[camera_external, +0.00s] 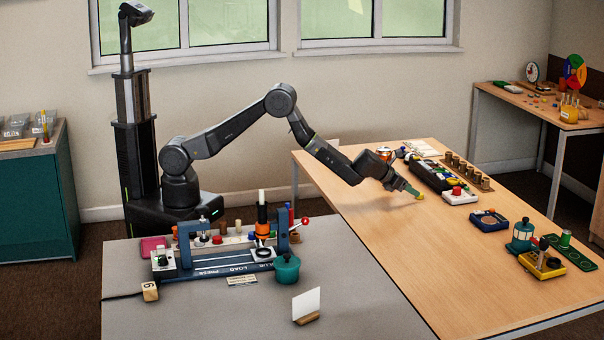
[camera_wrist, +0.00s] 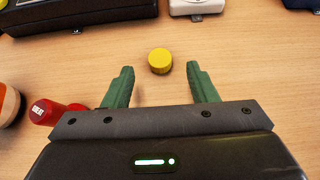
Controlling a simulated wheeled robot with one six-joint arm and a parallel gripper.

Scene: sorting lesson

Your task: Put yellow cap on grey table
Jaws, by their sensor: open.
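The yellow cap (camera_wrist: 160,61) is a small round piece lying on the wooden table (camera_wrist: 240,60). In the wrist view it sits just beyond and between my gripper's two green fingers, apart from both. My gripper (camera_wrist: 160,86) is open and empty. In the external view my gripper (camera_external: 408,190) is low over the wooden table, and the yellow cap (camera_external: 420,197) shows at its fingertips. The grey table (camera_external: 200,315) stands in the front left of the external view.
The grey table holds a blue press fixture (camera_external: 210,272), a teal pot (camera_external: 286,270) and a white card (camera_external: 306,303); its front left is clear. A red can (camera_wrist: 47,111) lies left of my gripper. A black case (camera_wrist: 80,14) lies beyond the cap.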

